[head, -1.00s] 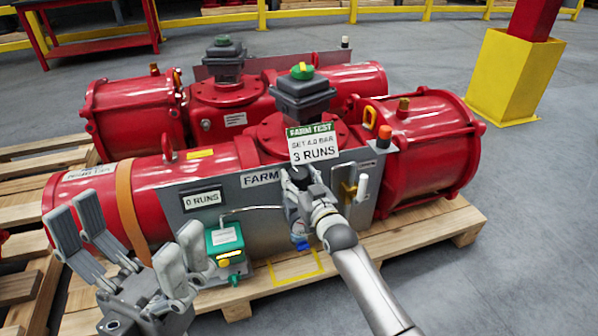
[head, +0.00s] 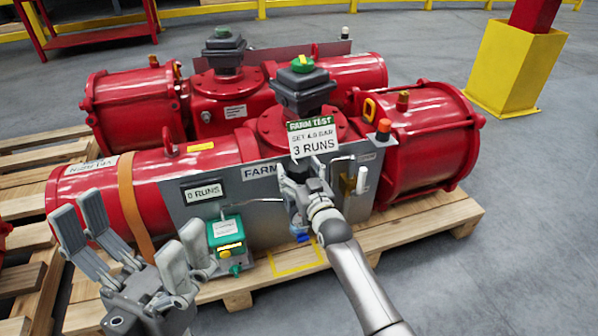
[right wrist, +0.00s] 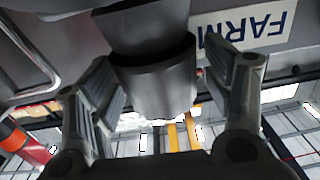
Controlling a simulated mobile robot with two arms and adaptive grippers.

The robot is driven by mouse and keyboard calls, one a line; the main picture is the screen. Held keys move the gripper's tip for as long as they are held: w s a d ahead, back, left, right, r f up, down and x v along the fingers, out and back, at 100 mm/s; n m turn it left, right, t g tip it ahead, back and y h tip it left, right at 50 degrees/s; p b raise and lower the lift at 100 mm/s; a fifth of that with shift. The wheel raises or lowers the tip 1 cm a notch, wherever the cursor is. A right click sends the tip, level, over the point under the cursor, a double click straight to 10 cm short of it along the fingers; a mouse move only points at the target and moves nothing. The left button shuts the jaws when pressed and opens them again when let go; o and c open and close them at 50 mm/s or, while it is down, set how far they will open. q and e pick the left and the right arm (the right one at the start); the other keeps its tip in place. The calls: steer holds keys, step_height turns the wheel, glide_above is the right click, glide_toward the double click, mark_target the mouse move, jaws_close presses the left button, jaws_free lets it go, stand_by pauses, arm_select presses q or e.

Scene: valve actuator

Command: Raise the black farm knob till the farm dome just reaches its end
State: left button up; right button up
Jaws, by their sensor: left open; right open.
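The black farm knob (right wrist: 155,80) is a dark cylinder between the two fingers of my right gripper (right wrist: 165,100) in the right wrist view. The fingers stand on both sides of it and are open; I cannot tell whether either touches it. In the head view my right gripper (head: 299,180) is at the grey FARM panel (head: 258,207), below the test card, and mostly hides the knob. The farm dome (head: 303,64) is green with a yellow mark, on top of the front red actuator's dark box. My left gripper (head: 125,232) is open and empty at lower left.
The test card (head: 314,138) reads FARM TEST, 3 RUNS. A counter (head: 202,192) reads 0 RUNS. A green device (head: 226,238) stands at the panel, near my left gripper. A white-tipped lever (head: 361,180) is right of my right gripper. A second red actuator stands behind.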

steer(key=v, duration=1.2)
stand_by(0.3)
